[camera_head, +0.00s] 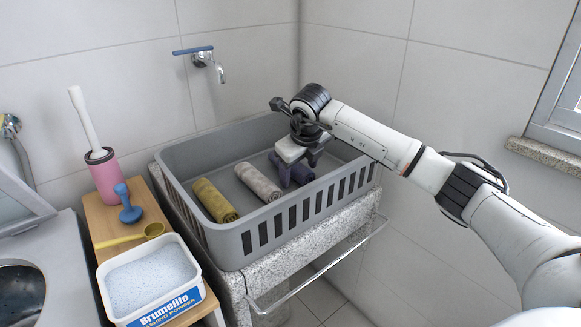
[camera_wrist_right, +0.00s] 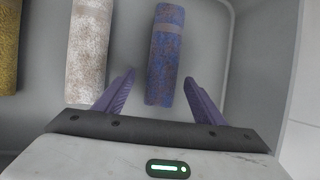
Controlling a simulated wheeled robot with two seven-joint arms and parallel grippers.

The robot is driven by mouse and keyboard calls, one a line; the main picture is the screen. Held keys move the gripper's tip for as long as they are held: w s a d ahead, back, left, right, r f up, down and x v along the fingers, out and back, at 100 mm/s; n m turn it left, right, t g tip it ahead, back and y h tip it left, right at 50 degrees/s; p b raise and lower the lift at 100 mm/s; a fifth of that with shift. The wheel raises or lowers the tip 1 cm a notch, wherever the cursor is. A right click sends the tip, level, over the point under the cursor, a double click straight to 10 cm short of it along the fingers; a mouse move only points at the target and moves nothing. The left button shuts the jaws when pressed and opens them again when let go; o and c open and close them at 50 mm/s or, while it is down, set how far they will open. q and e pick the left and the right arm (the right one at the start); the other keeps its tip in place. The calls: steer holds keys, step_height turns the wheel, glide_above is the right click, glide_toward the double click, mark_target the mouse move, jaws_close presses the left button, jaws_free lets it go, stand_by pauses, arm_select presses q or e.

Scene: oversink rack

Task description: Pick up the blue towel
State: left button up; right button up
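The blue towel (camera_wrist_right: 166,54) is rolled up and lies on the floor of the grey basket (camera_head: 243,244). In the right wrist view its near end lies between the two purple fingers of my right gripper (camera_wrist_right: 160,98), which are spread with a gap on each side of it. In the head view my right gripper (camera_head: 292,178) reaches down into the basket and mostly hides the blue towel. My left gripper is not in view.
A white-grey rolled towel (camera_head: 258,182) and a mustard one (camera_head: 214,200) lie left of the blue towel in the basket. The basket walls surround them. A wooden shelf (camera_head: 101,217) at left holds a washing powder tub (camera_head: 150,282), a pink brush holder (camera_head: 106,176) and a blue tool (camera_head: 129,207). A tap (camera_head: 205,60) is above.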

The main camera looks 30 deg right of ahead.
steer(key=shift+d+f, duration=0.1)
steer(key=shift+f, duration=0.1)
steer(key=c, duration=1)
steer(key=shift+r, duration=0.1)
